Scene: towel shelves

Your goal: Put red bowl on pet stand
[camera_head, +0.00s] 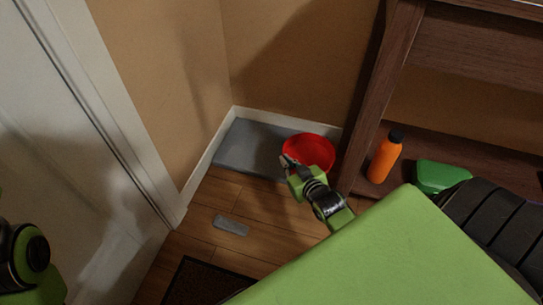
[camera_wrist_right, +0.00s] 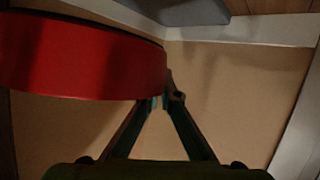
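The red bowl (camera_head: 311,150) is in the head view, over the right part of the flat grey pet stand (camera_head: 242,143) in the room corner. I cannot tell whether it touches the stand. My right gripper (camera_head: 288,163) is at the bowl's near left rim. In the right wrist view the bowl (camera_wrist_right: 80,58) fills the upper left. There the fingers of my right gripper (camera_wrist_right: 164,96) converge at its edge, one partly hidden by it, and look shut on the rim. My left gripper is out of view; only part of my left arm shows.
A dark wooden shelf (camera_head: 374,95) stands close right of the bowl, with an orange bottle (camera_head: 384,158) and a green item (camera_head: 440,176) on its lower board. Walls bound the stand. A small grey plate (camera_head: 231,225) and dark mat (camera_head: 205,283) lie on the floor.

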